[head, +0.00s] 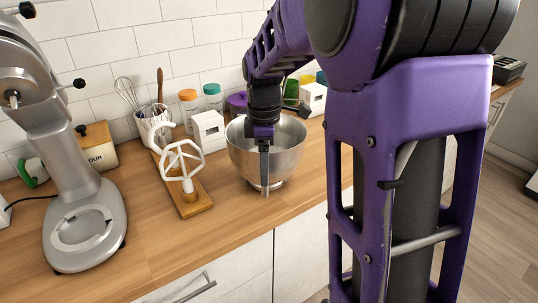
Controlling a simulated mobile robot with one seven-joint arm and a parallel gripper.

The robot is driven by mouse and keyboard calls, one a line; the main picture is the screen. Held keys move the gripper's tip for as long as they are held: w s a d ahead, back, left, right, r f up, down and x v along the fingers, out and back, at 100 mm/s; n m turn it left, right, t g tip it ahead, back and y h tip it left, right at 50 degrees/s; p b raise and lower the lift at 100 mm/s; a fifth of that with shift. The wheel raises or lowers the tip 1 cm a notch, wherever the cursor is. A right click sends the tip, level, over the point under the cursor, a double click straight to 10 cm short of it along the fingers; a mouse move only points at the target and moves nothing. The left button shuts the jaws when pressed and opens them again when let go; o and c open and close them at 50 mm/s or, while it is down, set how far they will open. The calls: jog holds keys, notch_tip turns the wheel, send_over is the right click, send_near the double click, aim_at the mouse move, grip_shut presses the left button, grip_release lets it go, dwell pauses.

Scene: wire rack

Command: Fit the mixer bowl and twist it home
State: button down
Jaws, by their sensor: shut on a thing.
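The steel mixer bowl (289,166) stands on or just above the wooden counter, right of the middle; I cannot tell if its foot touches. The other finger is hidden inside the bowl. The silver stand mixer (68,165) stands at the left with its head tilted up. Its base has a round, empty bowl seat (84,229).
A white flat beater (182,163) stands on a wooden board (192,201) between mixer and bowl. Behind are a whisk (127,92), white boxes (209,131), lidded jars (189,107) and a flour tin (97,146). Bare counter (160,240) lies in front of the board.

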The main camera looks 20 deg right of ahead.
jog(key=shift+w+r+p, duration=0.1)
jog(key=shift+r+p, duration=0.2)
jog(key=shift+r, duration=1.65)
